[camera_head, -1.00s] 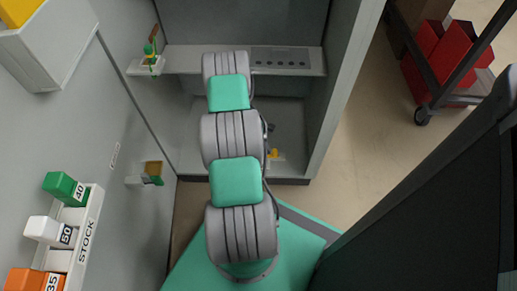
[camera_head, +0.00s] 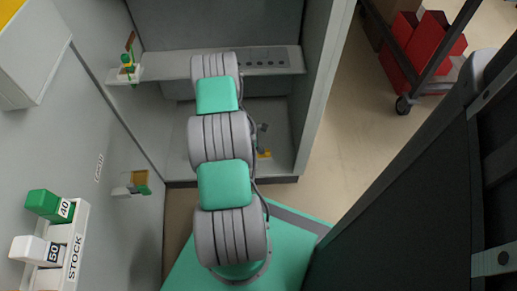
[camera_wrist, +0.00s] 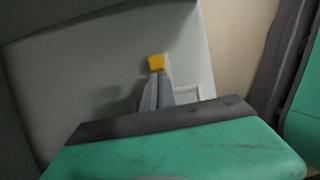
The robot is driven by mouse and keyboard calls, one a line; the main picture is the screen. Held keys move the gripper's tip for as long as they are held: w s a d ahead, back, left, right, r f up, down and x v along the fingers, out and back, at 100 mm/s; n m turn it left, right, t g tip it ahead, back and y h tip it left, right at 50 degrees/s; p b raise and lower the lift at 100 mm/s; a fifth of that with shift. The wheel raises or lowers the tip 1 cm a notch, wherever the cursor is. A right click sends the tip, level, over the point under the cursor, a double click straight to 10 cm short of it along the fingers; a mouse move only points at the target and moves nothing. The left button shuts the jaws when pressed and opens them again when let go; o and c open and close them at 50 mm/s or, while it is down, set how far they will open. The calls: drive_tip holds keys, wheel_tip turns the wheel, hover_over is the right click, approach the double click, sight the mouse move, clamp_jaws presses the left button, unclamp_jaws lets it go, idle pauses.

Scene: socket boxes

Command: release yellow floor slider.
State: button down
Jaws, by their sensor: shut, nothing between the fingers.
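The yellow slider (camera_head: 264,154) shows low at the floor of the grey cabinet, just right of my arm in the head view. It also shows in the wrist view as a small yellow block (camera_wrist: 156,62) against a pale grey surface. My gripper (camera_wrist: 155,78) is in the wrist view, its grey fingers shut together with nothing between them. The fingertips point at the yellow block, just below it in the picture. I cannot tell whether they touch it. In the head view my arm hides most of the gripper.
A shelf (camera_head: 180,66) crosses the cabinet above, with a grey panel (camera_head: 268,57) on it. A small bracket (camera_head: 130,190) juts from the left wall. The STOCK rack (camera_head: 76,255) is at lower left. A cart with red bins (camera_head: 430,45) stands right, beyond open floor.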

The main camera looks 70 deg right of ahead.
drive_tip(key=p+v, duration=0.3)
drive_tip(key=v, duration=0.4)
drive_tip(key=shift+r, duration=0.4)
drive_tip(key=shift+a, duration=0.1)
